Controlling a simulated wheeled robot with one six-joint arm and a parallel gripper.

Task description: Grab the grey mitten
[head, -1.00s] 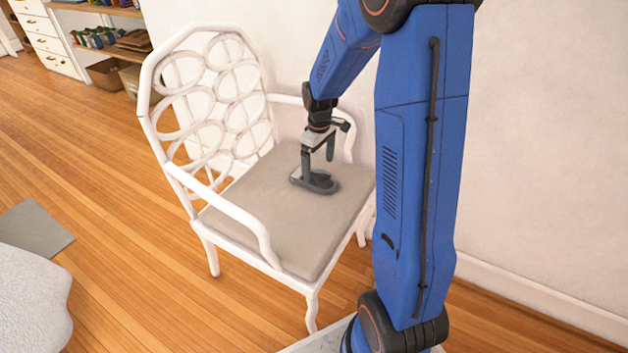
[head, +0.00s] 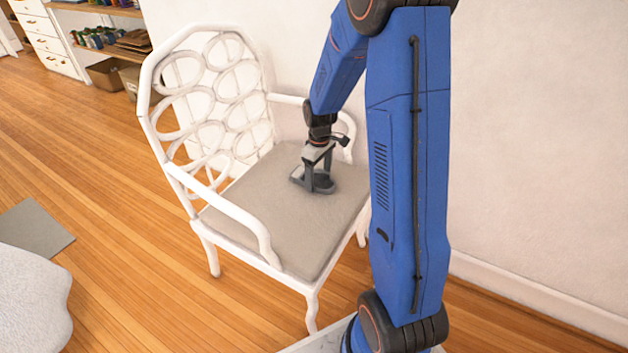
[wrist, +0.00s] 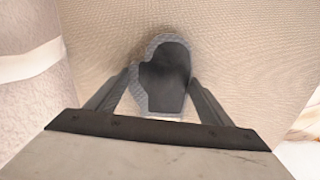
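The grey mitten (wrist: 163,78) lies on the beige seat of the white chair, dark grey on top with a lighter grey edge. In the head view the mitten (head: 299,179) is partly hidden by my gripper (head: 317,184), which is down at the seat over it. In the wrist view my gripper (wrist: 160,92) is open, with one finger on each side of the mitten's lower part. A small gap shows on the left; the right finger is very near the mitten, and I cannot tell if it touches.
The white chair (head: 238,214) has armrests on both sides of the seat and a back of open rings. A plain wall (head: 540,130) stands close behind it. A pale rounded piece (head: 30,300) and a grey mat (head: 35,228) are at the left. Wooden floor lies between.

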